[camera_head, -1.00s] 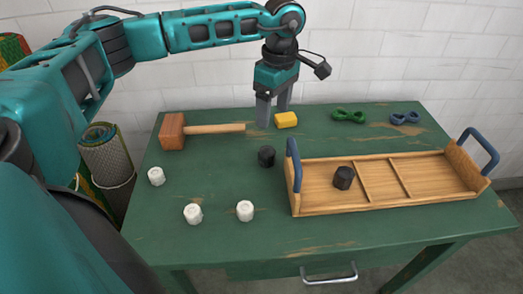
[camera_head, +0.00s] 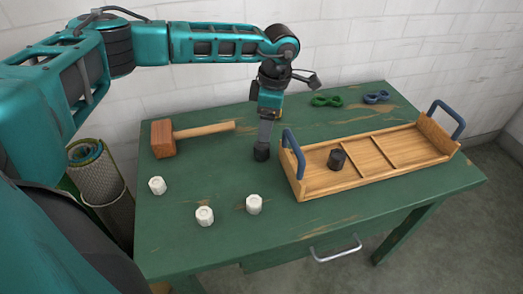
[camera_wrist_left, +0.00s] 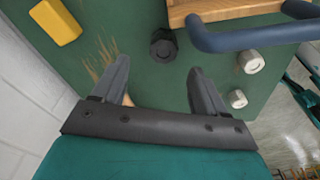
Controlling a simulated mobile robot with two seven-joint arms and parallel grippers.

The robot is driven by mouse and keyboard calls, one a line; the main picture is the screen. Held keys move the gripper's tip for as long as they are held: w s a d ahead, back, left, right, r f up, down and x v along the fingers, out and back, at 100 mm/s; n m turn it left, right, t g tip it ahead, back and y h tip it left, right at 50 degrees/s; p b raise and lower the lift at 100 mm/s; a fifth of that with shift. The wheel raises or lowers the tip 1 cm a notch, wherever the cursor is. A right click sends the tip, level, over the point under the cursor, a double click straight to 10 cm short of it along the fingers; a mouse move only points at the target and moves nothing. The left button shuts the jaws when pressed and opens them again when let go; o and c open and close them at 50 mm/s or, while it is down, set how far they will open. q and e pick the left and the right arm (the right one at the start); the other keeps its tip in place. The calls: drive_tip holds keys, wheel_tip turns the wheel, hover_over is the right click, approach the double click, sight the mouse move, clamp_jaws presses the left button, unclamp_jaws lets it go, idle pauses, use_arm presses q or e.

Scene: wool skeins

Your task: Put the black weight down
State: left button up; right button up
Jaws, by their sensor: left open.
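A black weight (camera_head: 261,153) stands on the green table, left of the wooden tray. A second black weight (camera_head: 337,159) stands inside the tray's left compartment. My left gripper (camera_head: 265,140) points down right at the first weight, overlapping it in the head view. In the left wrist view the jaws (camera_wrist_left: 160,78) are apart and empty, and the black weight (camera_wrist_left: 163,45) lies just beyond the fingertips, in line with the gap between them. I cannot tell whether they touch it. My right gripper is not in view.
The wooden tray (camera_head: 372,155) with blue handles fills the table's right side. A mallet (camera_head: 163,138) lies at the back left. White pieces (camera_head: 205,215) stand at the front left. Green (camera_head: 328,101) and blue (camera_head: 376,96) pieces lie at the back.

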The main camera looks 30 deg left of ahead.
sight(262, 144)
use_arm(q)
drive_tip(key=f, duration=0.5)
drive_tip(key=s+f+b, duration=0.1)
drive_tip(key=f, duration=0.2)
drive_tip(key=shift+a, duration=0.35)
drive_tip(key=shift+w+r, duration=0.1)
clamp_jaws()
